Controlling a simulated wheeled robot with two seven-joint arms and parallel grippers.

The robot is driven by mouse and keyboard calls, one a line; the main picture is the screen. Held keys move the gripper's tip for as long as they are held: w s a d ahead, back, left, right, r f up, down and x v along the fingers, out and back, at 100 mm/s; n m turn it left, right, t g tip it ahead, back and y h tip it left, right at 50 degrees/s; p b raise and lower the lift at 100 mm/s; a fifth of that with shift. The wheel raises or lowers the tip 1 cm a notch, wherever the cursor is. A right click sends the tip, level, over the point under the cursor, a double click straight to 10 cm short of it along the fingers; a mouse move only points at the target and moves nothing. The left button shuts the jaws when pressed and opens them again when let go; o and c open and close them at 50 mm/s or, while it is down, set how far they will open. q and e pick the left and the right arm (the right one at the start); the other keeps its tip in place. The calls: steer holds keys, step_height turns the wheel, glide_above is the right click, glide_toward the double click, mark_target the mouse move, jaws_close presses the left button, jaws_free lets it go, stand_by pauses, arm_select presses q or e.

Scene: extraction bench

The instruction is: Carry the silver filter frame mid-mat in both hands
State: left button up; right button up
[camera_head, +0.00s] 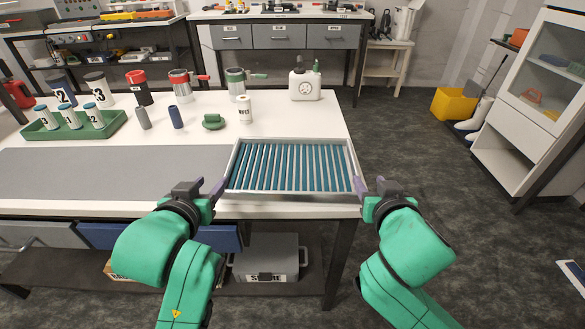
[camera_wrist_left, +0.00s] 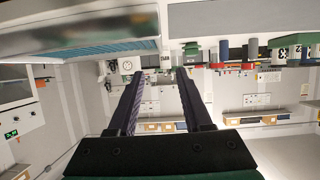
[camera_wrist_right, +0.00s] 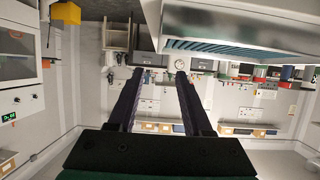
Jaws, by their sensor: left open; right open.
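The silver filter frame (camera_head: 290,196), with teal pleats inside, sits at the right end of the white bench. The grey mat (camera_head: 100,172) lies to its left and is bare. My left gripper (camera_head: 210,186) is open at the frame's front left corner; my right gripper (camera_head: 370,184) is open at its front right corner. The frame's silver wall also shows in the left wrist view (camera_wrist_left: 60,22) and the right wrist view (camera_wrist_right: 235,25), beside the fingers and not between them. Whether any finger touches the frame, I cannot tell.
Behind the mat stand a green rack (camera_head: 75,130) of vials, several bottles and cups, a green stamp-like item (camera_head: 213,122) and a white jug (camera_head: 305,86). A grey case (camera_head: 265,262) sits on the shelf below.

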mark_target(229, 162)
arm_select(q)
steer(key=x, duration=1.5)
steer(key=shift+a+f, duration=0.1)
steer(key=shift+f, duration=0.05)
arm_select(e)
steer(key=x, duration=1.5)
steer(key=shift+a+f, duration=0.1)
steer(key=shift+f, duration=0.05)
arm_select(q)
steer(key=shift+s, duration=0.1)
arm_select(e)
steer(key=shift+s, duration=0.1)
arm_select(q)
jaws_close()
arm_select(e)
jaws_close()
